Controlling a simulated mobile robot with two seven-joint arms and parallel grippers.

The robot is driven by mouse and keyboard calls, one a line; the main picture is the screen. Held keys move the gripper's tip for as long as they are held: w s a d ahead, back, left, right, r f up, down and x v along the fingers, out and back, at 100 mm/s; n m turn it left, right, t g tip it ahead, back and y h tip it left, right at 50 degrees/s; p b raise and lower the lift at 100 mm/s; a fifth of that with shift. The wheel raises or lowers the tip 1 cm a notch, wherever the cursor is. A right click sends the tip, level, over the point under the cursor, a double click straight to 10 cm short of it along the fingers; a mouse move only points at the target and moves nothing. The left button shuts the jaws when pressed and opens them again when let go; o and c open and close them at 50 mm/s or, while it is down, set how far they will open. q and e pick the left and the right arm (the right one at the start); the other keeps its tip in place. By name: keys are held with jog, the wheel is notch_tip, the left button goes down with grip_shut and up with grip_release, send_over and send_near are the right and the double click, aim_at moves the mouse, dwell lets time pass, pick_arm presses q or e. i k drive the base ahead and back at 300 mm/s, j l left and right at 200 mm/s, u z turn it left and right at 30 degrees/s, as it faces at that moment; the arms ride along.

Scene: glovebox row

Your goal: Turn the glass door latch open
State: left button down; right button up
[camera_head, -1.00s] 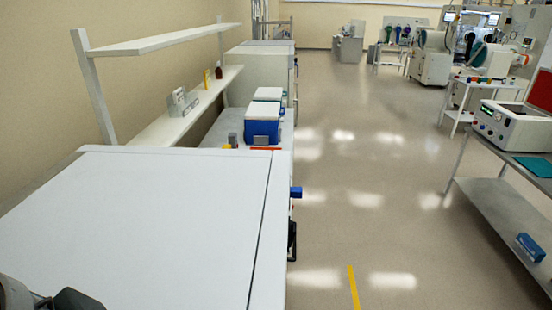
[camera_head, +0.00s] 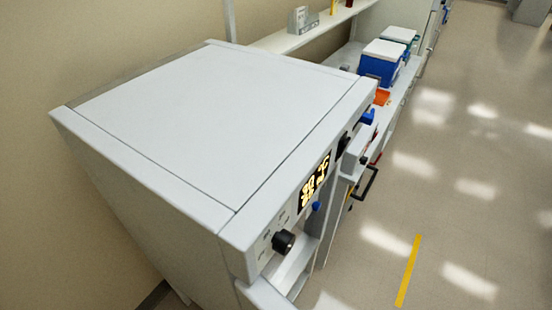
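A white cabinet (camera_head: 220,120) with a flat top fills the left and middle of the head view. Its front faces right and carries a lit display (camera_head: 314,183) and a black knob (camera_head: 284,241). A small blue part (camera_head: 316,206) shows just below the display. Another blue part (camera_head: 368,116) sticks out near the far front corner, and a black handle (camera_head: 366,184) stands out lower down. I cannot tell which of these, if any, is the glass door latch. The glass door cannot be made out at this steep angle. Neither of my grippers is in view.
Behind the cabinet, a bench holds blue boxes with white lids (camera_head: 381,62) and an orange item (camera_head: 381,97). A white shelf (camera_head: 290,38) runs along the wall (camera_head: 60,50). The floor (camera_head: 470,150) to the right is clear, with a yellow stripe (camera_head: 408,270).

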aim_at(316, 206)
jog(key=z, duration=0.3)
jog(key=i+l+u, duration=0.1)
jog(key=l+u, duration=0.5)
jog(key=l, duration=0.25)
jog(key=i+l+u, duration=0.2)
jog(key=l+u, duration=0.25)
jog(key=i+l+u, duration=0.15)
jog(key=l+u, duration=0.3)
jog(key=i+l+u, duration=0.1)
jog(key=l+u, duration=0.85)
jog(key=k+l+u, duration=0.15)
jog(key=l+u, duration=0.3)
jog(key=k+l+u, duration=0.2)
jog(key=l+u, duration=0.25)
jog(key=l, duration=0.15)
